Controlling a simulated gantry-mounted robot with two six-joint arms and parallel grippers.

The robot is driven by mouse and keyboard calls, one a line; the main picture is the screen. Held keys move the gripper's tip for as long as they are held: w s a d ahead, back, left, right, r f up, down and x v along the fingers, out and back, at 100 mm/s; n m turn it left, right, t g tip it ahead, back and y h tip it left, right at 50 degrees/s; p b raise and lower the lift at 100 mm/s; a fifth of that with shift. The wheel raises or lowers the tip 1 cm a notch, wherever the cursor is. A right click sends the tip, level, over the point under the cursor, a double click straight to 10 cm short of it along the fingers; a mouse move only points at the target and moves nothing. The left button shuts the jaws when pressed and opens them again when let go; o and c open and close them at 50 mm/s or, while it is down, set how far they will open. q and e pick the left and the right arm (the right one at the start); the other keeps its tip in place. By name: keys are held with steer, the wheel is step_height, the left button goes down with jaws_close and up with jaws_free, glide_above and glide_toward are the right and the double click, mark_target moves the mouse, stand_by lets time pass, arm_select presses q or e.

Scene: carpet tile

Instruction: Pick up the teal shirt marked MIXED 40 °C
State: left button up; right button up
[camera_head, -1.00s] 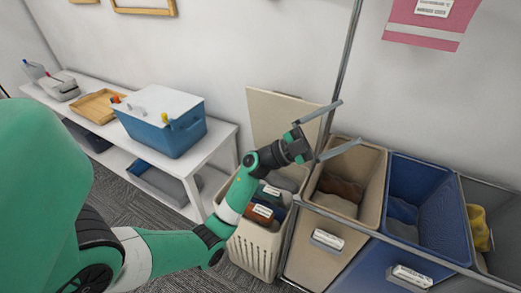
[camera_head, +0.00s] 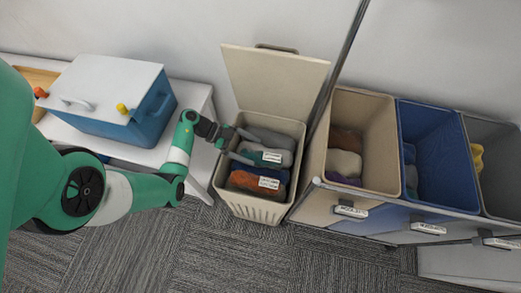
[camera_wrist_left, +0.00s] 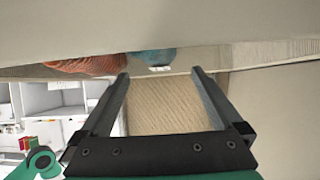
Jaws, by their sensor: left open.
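The teal shirt (camera_head: 252,156) lies in the open beige hamper (camera_head: 252,208), among other folded clothes; it carries a white tag whose print is too small to read. My left gripper (camera_head: 256,150) is open and empty, its fingers over the hamper at the teal shirt's left side; I cannot tell whether they touch it. In the left wrist view, the open fingers (camera_wrist_left: 160,73) point toward a blue-teal cloth (camera_wrist_left: 152,57) with a white tag, beside an orange-brown cloth (camera_wrist_left: 92,65). My right gripper is not in view.
A grey cloth (camera_head: 272,138) and an orange-brown garment (camera_head: 243,181) lie either side of the teal shirt. The raised hamper lid (camera_head: 275,85) stands behind. A metal pole (camera_head: 343,62) and a beige bin (camera_head: 380,115) are close on the right. A white bench (camera_head: 195,105) is left.

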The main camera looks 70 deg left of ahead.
mark_target(260, 155)
arm_select(q)
steer(key=b+x, duration=0.2)
steer(key=x, duration=0.1)
steer(key=b+x, duration=0.1)
steer(key=x, duration=0.1)
steer(key=shift+s+f+b, duration=0.3)
steer(key=shift+f, duration=0.05)
steer(key=shift+w, duration=0.15)
steer(key=shift+r, duration=0.1)
steer(key=c, duration=1.4)
